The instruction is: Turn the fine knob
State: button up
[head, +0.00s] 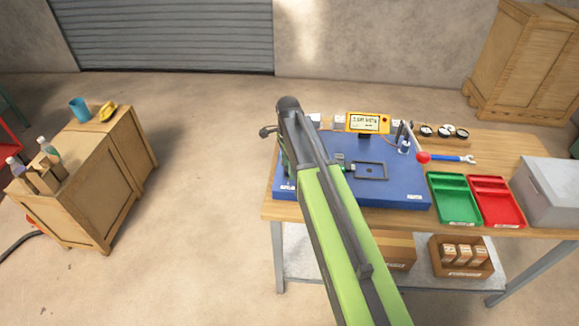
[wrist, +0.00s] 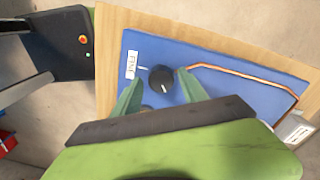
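The fine knob (wrist: 161,79) is round and black with a white pointer line, on the blue panel (wrist: 215,75) in the wrist view. The white label reading FINE (wrist: 132,64) is to its left. My gripper (wrist: 160,80) has its two green fingers apart, one on each side of the knob. Thin gaps seem to show between fingers and knob; contact cannot be told for sure. In the head view, the blue panel (head: 390,192) lies on the bench, and my arm hides the fine knob and most of the gripper.
On the panel are a yellow display (head: 368,122) and a black frame (head: 370,170). An orange tube (wrist: 240,72) runs right of the knob. Right of the panel are a green tray (head: 453,215), a red tray (head: 497,220), a blue-handled tool (head: 447,157) and a grey box (head: 550,190).

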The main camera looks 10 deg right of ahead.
jog(key=shift+o, duration=0.4)
notch_tip(320, 180, up, 18)
jog(key=p, duration=1.7)
jog(key=shift+w+f, duration=0.25)
jog(key=shift+w, duration=0.1)
jog(key=s+f+n+b, duration=0.4)
jog(key=s+n, duration=0.3)
jog(key=n, duration=0.1)
jog(key=s+f+n+b, duration=0.5)
jog(key=s+n, duration=0.3)
jog(key=shift+s+d+f, duration=0.2)
jog(key=shift+d+f, duration=0.1)
